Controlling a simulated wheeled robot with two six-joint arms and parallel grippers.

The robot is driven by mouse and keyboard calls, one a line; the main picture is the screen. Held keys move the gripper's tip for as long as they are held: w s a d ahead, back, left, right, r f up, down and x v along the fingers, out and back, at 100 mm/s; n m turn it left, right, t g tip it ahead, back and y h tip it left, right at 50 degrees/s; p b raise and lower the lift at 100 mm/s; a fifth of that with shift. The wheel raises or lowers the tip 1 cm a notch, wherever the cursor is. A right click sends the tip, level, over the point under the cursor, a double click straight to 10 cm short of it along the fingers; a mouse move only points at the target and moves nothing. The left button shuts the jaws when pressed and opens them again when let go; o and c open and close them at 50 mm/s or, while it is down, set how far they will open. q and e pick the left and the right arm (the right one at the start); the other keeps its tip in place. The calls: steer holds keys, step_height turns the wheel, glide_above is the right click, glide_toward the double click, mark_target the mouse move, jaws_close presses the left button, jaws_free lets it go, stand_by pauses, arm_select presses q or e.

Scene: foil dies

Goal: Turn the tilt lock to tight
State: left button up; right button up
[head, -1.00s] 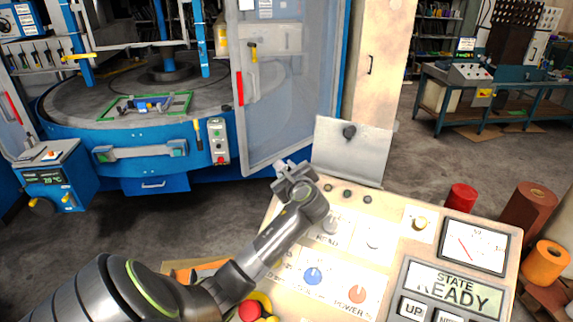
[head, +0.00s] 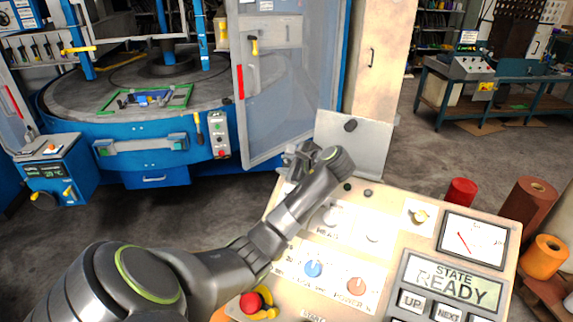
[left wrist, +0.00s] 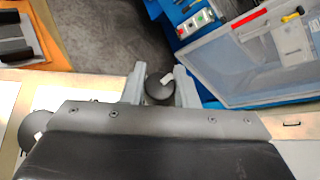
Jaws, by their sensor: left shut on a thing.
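My left gripper (head: 294,158) is at the upper left edge of the cream control console (head: 395,235), beside a tilted pale plate (head: 368,150). In the left wrist view its two grey fingers (left wrist: 160,88) stand on either side of a round black knob (left wrist: 159,92) with a small white mark, and are shut on it. I take this knob for the tilt lock. Its labels and what its mark points to cannot be read. In the head view my gripper hides it. Another black knob (head: 350,125) is on the pale plate. My right gripper is not in view.
A blue machine with a clear door (head: 290,85) stands behind. Open floor lies between.

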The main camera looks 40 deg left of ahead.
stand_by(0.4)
arm_select(q)
steer(key=o, duration=1)
steer(key=shift+v, duration=8.7)
steer(key=shift+s, duration=0.1)
